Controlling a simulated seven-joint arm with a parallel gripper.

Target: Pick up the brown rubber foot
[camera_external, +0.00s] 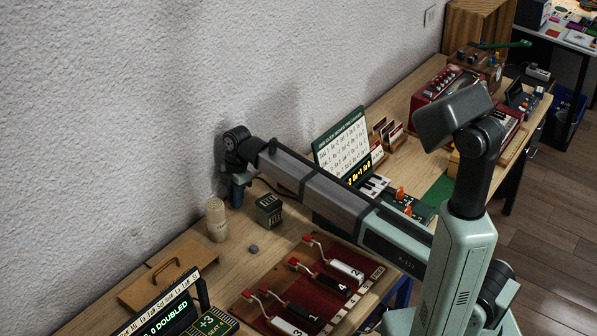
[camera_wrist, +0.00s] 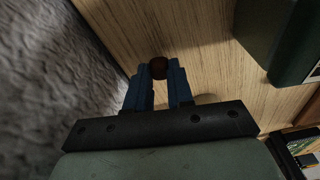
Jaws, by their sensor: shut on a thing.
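The brown rubber foot (camera_wrist: 159,67) is a small, dark brown round piece in the wrist view. It sits between the tips of my gripper's blue fingers (camera_wrist: 159,77), which are shut on it. In the external view my gripper (camera_external: 237,194) points down at the back of the table, close to the wall. The foot cannot be made out there, and I cannot tell whether it still touches the table.
A pale cylinder (camera_external: 216,220) stands just left of my gripper and a dark green box (camera_external: 268,210) just right. A small grey piece (camera_external: 253,249) lies in front on bare wood. The rough wall (camera_wrist: 50,80) is close. A red board with levers (camera_external: 316,285) lies further forward.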

